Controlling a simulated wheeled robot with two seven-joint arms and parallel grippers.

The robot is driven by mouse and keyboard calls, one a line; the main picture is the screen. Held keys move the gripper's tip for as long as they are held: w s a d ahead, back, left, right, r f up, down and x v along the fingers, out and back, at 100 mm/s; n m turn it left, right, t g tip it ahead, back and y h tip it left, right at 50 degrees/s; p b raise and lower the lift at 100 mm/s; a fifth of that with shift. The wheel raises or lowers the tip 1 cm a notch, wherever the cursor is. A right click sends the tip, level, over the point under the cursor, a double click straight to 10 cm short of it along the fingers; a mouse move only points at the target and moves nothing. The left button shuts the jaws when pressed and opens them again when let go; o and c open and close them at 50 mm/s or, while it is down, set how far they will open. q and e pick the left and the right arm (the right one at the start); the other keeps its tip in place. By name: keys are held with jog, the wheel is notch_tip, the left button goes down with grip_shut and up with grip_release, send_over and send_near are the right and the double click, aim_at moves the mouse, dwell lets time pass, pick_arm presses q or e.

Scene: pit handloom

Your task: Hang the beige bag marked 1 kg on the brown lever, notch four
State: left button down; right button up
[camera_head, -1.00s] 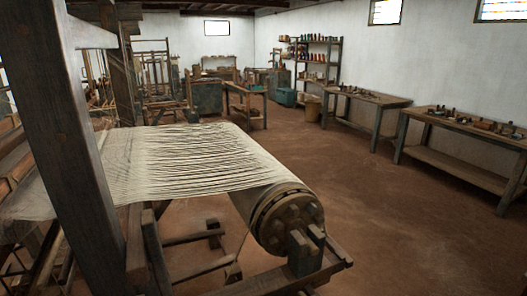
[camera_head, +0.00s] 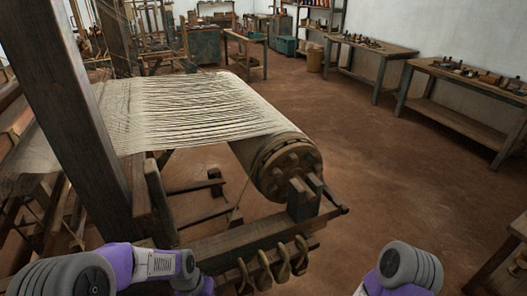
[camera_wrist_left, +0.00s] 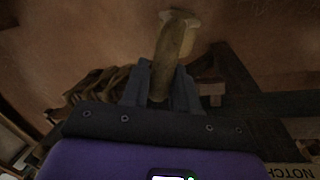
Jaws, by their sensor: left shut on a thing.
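In the left wrist view my left gripper (camera_wrist_left: 162,75) is shut on a tan, elongated thing (camera_wrist_left: 174,42) that widens at its far end. It looks like the beige bag, but no 1 kg mark is readable. A dark bar (camera_wrist_left: 275,105) runs at the right, above a pale label (camera_wrist_left: 295,148) reading "NOTCH". I cannot tell whether this bar is the brown lever. The held thing looks apart from the bar. In the head view only parts of my arms show at the bottom edge; neither gripper is visible there.
Several tan loop-like pieces (camera_head: 265,270) hang in a row by a wooden beam (camera_head: 245,240); similar ones (camera_wrist_left: 90,88) show in the left wrist view. The loom's roller (camera_head: 285,168) and post (camera_head: 70,120) stand close. Open floor (camera_head: 390,165) lies to the right.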

pick_arm(q)
jog(key=s+d, duration=0.4)
jog(key=s, duration=0.4)
jog(key=shift+s+p, duration=0.3)
jog(key=shift+p, duration=0.15)
dwell(0.5)
dwell(0.8)
